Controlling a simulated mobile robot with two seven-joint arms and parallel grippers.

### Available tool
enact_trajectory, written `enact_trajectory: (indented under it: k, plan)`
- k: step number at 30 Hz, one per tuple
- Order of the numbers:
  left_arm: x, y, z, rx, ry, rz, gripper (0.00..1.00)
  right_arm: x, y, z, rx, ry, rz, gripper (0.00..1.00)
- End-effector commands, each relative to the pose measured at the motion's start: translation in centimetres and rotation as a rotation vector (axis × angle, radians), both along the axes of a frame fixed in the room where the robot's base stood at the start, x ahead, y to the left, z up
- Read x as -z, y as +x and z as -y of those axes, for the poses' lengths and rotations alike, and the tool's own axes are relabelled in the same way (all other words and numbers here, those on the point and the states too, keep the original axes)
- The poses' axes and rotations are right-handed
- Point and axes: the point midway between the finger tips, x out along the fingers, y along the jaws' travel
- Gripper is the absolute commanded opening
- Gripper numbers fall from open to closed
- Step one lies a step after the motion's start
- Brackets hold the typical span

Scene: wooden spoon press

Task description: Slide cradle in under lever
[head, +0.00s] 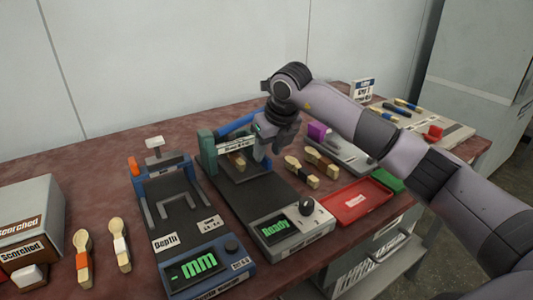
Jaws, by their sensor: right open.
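The press (262,208) stands mid-table, with a green-grey frame, a long dark bed and a green "Ready" display. Its blue lever (236,125) slants across the back, behind a label plate. A small wooden piece (238,160) shows under the frame, seemingly on the cradle; the cradle's outline is dark and hard to make out. My right gripper (266,143) points down at the frame's right end, open, close to the lever's right end. Whether it touches the frame or cradle cannot be told. My left gripper is not in view.
A depth gauge (180,205) with an "mm" display stands left of the press. A "Scorched" box (32,222) and two spoons lie further left. Several spoons, a red tray (355,202) and a green tray (387,179) lie right. My right arm spans the right side.

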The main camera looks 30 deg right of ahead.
Motion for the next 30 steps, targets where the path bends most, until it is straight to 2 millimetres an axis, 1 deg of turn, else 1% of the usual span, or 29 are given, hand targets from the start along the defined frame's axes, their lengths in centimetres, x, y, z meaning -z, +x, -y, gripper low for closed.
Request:
enact_trajectory:
  k: [1,3,6,9,12,26,29,30]
  plan:
    - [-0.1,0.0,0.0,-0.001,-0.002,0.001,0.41,-1.1,-0.3,0.1,0.000,0.000,0.006,0.43]
    - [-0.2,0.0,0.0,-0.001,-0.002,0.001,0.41,-2.1,-0.7,0.1,0.000,0.000,0.006,0.43]
    - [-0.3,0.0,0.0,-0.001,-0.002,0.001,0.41,-3.4,-1.2,0.1,0.001,0.001,0.006,0.43]
    - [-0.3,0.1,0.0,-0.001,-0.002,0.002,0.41,-4.0,-1.5,0.2,0.001,0.000,0.004,0.43]
    - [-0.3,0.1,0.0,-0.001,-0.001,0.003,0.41,-4.3,-1.7,0.1,0.001,0.001,0.003,0.43]
    - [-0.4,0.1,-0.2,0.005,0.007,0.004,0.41,-4.3,-1.7,0.1,0.001,0.001,0.003,0.43]
    - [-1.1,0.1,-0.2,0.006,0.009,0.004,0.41,-5.1,-1.7,0.1,0.001,0.001,0.003,0.43]
    - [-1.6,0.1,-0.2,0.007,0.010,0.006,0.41,-5.6,-1.7,0.1,0.001,0.001,0.003,0.43]
